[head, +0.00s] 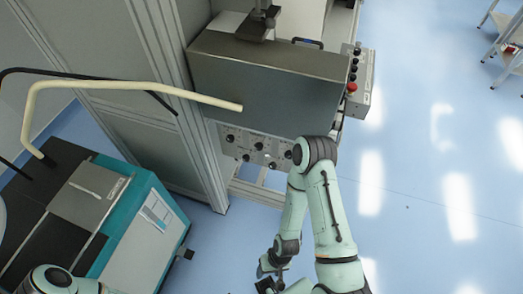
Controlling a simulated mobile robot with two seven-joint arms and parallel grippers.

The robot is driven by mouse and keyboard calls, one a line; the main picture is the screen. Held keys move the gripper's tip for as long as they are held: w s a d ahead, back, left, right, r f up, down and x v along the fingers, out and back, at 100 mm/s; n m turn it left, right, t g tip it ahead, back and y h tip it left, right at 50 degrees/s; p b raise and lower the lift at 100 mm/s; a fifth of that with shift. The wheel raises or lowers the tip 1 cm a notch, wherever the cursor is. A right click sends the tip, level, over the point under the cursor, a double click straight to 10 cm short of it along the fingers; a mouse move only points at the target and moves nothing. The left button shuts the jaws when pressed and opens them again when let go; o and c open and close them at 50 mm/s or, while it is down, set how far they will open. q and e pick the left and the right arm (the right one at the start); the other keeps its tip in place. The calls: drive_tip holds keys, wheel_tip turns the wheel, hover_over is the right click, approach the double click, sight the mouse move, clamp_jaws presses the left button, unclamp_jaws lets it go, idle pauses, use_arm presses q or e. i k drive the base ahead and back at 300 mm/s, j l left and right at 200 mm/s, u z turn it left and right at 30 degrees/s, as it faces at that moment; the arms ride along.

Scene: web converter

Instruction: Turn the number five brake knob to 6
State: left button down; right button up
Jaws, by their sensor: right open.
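A grey panel with several black knobs (259,146) sits low on the machine, under a dark metal box. The knobs stand in two staggered rows, and their numbers and dial marks are too small to read. I cannot tell which knob is number five or what it is set to. My right arm's bend covers the area by the panel's right end. My right gripper (268,276) is at the bottom centre, well below the panel in the picture and apart from it. It is open and appears empty. Of my left arm only a part shows at the bottom left; its gripper is out of view.
The dark metal box (265,85) juts out above the knob panel. A control box (357,85) with a red button stands to its right. A cream bent tube (130,85) crosses the left. A teal and grey machine (140,240) stands lower left.

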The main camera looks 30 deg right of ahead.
sight(272, 166)
drive_tip(key=z, duration=1.25)
